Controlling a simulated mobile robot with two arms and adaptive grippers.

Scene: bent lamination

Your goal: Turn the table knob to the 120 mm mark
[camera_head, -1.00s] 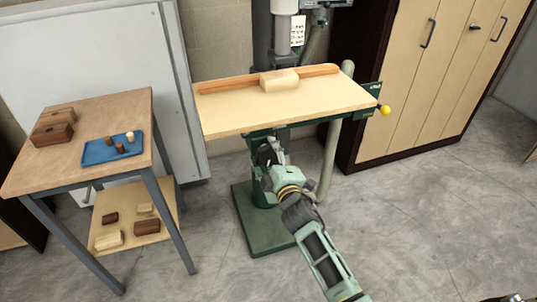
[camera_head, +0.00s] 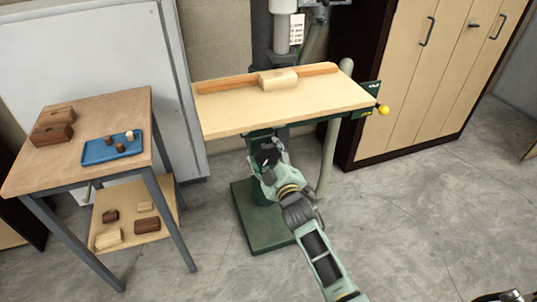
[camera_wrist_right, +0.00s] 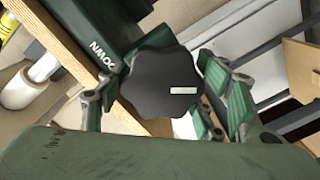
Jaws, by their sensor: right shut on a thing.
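The table knob (camera_wrist_right: 148,80) is black and lobed, with a short white mark toward its lower right in the right wrist view. My right gripper (camera_wrist_right: 155,100) has its green-padded fingers on both sides of the knob, shut on it. In the head view my right gripper (camera_head: 270,160) is below the front edge of the drill press table (camera_head: 230,112), against the green column, and largely hides the knob. The 120 mm mark cannot be read in either view. My left gripper is not in view.
A wooden block (camera_head: 278,80) rests against a wooden fence (camera_head: 225,86) on the table. A yellow-ball lever (camera_head: 383,110) sticks out at its right corner. A side table with a blue tray (camera_head: 100,152) stands left, and a cabinet (camera_head: 405,90) at back right.

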